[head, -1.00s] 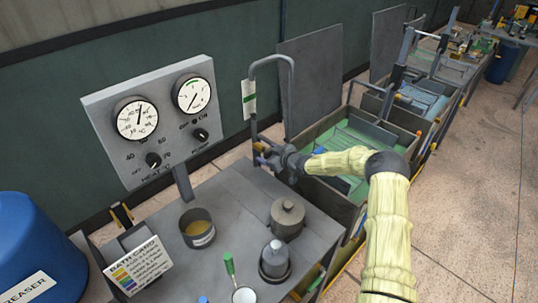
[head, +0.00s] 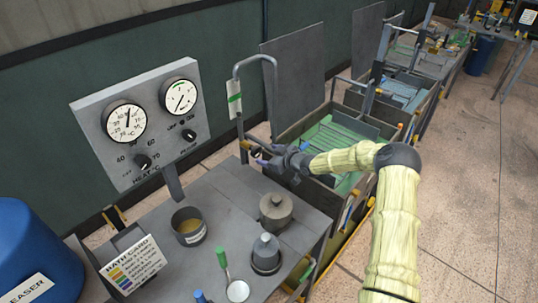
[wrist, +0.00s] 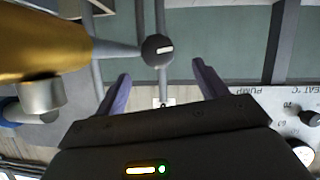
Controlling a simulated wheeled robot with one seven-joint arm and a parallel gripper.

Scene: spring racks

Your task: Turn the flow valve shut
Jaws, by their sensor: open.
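The flow valve has a brass-coloured body (head: 245,145) on the upright grey pipe at the back of the bench. In the wrist view the brass body (wrist: 45,42) fills the upper left. A grey stem runs right from it to a dark round knob (wrist: 158,50) with a white mark. My gripper (head: 263,153) is beside the valve, to its right in the head view. In the wrist view my gripper (wrist: 161,82) is open, with the knob showing between and beyond its purple fingertips. I cannot tell whether either finger touches it.
A panel with two dials and knobs (head: 140,120) stands left of the pipe. A pot (head: 189,226), a lidded jar (head: 275,212) and a grey-topped container (head: 265,255) stand on the bench (head: 240,190). An open tank (head: 345,130) lies right, behind my arm.

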